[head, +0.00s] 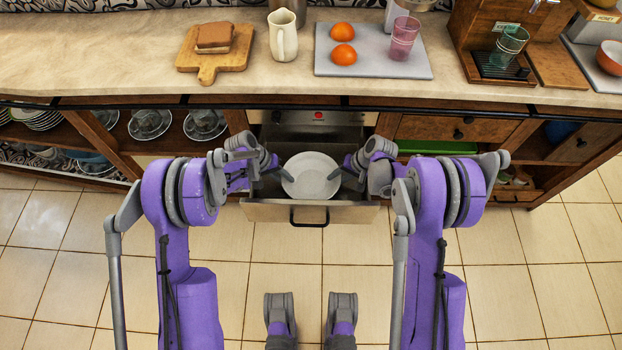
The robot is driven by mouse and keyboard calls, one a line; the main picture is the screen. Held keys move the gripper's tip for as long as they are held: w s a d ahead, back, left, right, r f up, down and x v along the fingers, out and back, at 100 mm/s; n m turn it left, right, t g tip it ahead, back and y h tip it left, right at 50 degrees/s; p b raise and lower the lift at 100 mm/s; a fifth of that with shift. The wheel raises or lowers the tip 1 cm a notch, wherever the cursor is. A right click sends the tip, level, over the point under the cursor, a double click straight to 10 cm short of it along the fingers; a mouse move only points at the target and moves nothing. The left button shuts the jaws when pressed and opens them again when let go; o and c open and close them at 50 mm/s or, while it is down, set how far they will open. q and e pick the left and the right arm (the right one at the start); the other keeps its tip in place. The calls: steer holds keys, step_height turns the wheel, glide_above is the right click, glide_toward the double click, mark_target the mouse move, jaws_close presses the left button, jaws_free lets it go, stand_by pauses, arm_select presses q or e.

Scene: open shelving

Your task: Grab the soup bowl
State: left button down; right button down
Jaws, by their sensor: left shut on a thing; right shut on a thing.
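A white round dish, seen from above and taken as the soup bowl (311,176), is in or just above an open drawer (268,212) below the counter. My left gripper (285,174) is at the dish's left rim and shut on it. My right gripper (337,174) is at the right rim and shut on it. The fingertips are small and partly hidden by the rim and my wrists. I cannot tell whether the dish touches the drawer floor.
The counter above holds a sandwich board (208,68), a white jug (283,35), a tray (375,65) with oranges, and a pink glass (404,38). Glass dishes (205,122) stand on the left shelf. The tiled floor (300,270) before the drawer is clear.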

arm_select(q)
steer(key=shift+a+r, duration=0.1)
arm_select(e)
steer(key=shift+d+r, duration=0.1)
stand_by(0.4)
